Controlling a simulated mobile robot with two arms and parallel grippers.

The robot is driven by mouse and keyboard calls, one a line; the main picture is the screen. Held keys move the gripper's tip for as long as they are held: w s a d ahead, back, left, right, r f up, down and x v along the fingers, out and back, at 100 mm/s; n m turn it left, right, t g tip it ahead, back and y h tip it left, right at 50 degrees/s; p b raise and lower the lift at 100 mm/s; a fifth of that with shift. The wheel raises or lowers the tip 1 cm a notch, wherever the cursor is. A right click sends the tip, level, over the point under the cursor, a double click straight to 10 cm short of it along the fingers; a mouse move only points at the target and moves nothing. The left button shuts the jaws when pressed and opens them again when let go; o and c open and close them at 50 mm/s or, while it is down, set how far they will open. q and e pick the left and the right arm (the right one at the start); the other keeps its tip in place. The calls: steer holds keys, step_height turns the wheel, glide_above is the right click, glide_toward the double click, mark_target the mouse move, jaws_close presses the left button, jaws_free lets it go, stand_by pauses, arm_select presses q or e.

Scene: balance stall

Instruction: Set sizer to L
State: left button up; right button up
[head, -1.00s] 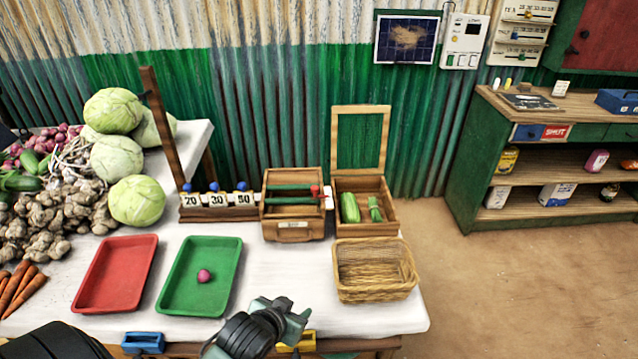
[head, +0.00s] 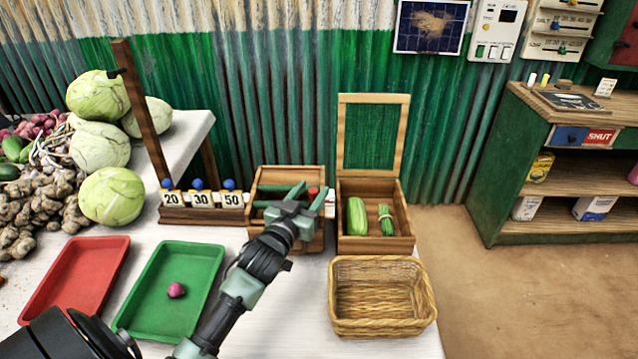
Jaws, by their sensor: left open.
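The sizer looks to be the open wooden box (head: 262,183) with green bars at the back of the table. A red knob (head: 312,192) is at its right side, beside a white strip (head: 329,203); any letters there are too small to read. My left gripper (head: 307,196) is over the right part of this box, its fingers apart on either side of the knob in the picture. I cannot tell whether they touch it. The gripper and wrist hide much of the box's front and inside. My right gripper is not in view.
A wooden box with a raised lid (head: 372,98) holds green vegetables, right of the sizer. A wicker basket (head: 380,330) stands in front of it. A rack with numbered tags (head: 201,199) is to the left. Green (head: 150,318) and red (head: 75,270) trays lie at front left.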

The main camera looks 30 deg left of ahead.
arm_select(q)
steer(key=w, duration=0.4)
steer(key=shift+a, duration=0.35)
steer(key=shift+w+f, duration=0.1)
steer(key=c, duration=0.9)
jaws_close()
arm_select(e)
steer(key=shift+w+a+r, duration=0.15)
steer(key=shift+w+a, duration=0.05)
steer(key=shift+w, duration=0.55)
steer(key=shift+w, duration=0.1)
